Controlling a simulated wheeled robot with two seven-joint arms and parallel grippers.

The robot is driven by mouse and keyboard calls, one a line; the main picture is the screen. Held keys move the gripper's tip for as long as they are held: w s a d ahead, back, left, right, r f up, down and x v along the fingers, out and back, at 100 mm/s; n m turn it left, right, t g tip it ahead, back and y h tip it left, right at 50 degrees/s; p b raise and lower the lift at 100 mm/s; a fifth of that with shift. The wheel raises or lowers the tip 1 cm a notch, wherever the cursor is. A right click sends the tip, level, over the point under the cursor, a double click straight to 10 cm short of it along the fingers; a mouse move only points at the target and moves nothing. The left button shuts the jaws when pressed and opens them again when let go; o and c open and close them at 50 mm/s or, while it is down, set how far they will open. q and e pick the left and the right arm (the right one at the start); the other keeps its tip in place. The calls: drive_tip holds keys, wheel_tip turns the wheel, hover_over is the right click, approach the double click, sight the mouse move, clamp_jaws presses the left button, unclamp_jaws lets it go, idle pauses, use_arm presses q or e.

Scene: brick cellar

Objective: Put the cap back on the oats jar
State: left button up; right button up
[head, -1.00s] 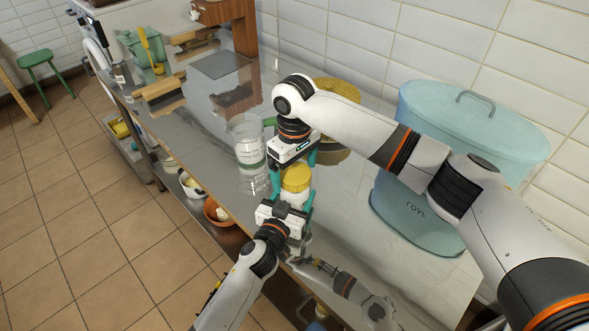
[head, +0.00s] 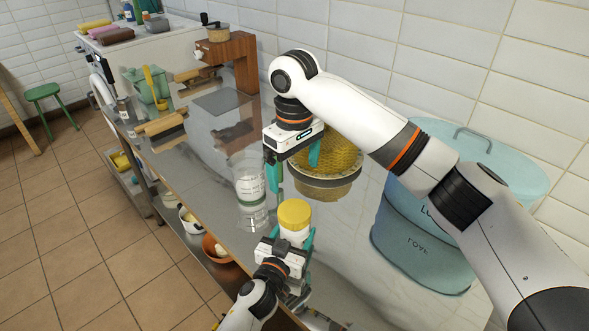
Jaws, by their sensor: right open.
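The oats jar (head: 294,237) is a small white jar near the front edge of the metal counter. Its yellow cap (head: 294,213) sits on top of it and looks level; I cannot tell how tightly it is seated. My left gripper (head: 288,245) has its teal fingers on either side of the jar body, shut on it from the front. My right gripper (head: 296,174) is open and empty, above and behind the cap, apart from it, with its fingers pointing down.
A clear measuring jug (head: 250,190) stands left of the jar. A woven yellow-topped basket (head: 330,170) is behind the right gripper. A blue loaf bin (head: 425,240) stands at the right, below my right arm. A wooden grinder (head: 230,60) is at the back.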

use_arm(q)
drive_tip(key=o, duration=2)
drive_tip(key=v, duration=1)
drive_tip(key=shift+s+a+f+b, duration=0.1)
drive_tip(key=shift+s+b, duration=0.2)
drive_tip(key=shift+b, duration=0.05)
drive_tip(key=shift+s+a, duration=0.25)
drive_tip(key=shift+s, duration=0.4)
